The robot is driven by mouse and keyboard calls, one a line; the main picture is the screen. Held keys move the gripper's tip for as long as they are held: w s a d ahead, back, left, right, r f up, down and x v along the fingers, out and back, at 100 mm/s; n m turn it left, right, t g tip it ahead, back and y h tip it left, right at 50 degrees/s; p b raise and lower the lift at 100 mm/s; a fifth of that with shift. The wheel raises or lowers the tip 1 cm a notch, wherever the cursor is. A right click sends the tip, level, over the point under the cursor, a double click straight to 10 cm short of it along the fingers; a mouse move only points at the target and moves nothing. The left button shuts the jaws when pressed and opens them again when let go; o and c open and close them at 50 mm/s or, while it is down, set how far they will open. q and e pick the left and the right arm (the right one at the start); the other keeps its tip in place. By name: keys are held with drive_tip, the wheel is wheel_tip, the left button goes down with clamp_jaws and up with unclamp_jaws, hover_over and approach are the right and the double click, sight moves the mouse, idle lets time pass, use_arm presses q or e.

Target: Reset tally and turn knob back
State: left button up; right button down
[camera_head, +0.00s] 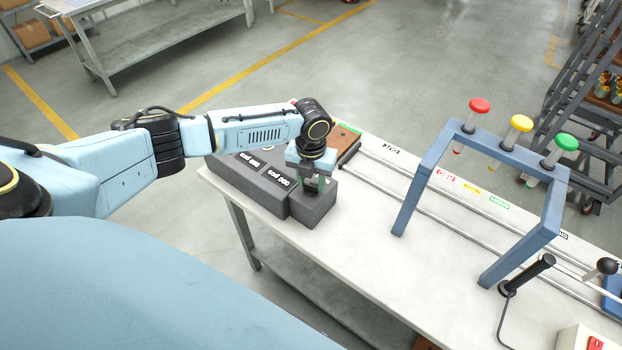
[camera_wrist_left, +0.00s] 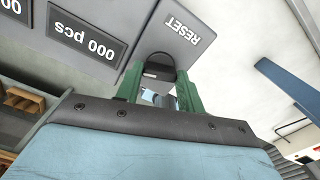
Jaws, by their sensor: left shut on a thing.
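The dark grey tally box (camera_head: 312,208) stands on the left end of the white table. Its small displays face up; one reads "000 pcs" in the left wrist view (camera_wrist_left: 85,35). My left gripper (camera_head: 312,184) is over the box's right end, pointing down. In the left wrist view its green fingers (camera_wrist_left: 158,88) are shut on the black knob (camera_wrist_left: 160,66) beside the "RESET" label (camera_wrist_left: 180,28). The knob is mostly hidden by the gripper in the head view. My right gripper is not in view.
A blue frame (camera_head: 487,150) with red, yellow and green plungers stands across rails on the white table (camera_head: 370,240). A black-handled tool (camera_head: 527,274) stands at the front right. A brown block (camera_head: 346,140) lies behind my gripper. The table's middle is clear.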

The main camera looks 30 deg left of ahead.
sight(311, 184)
use_arm(q)
drive_tip(key=shift+m, duration=1.3)
drive_tip(key=o, duration=1)
drive_tip(key=shift+r, duration=0.1)
wheel_tip(311, 184, up, 13)
drive_tip(key=shift+r, duration=0.15)
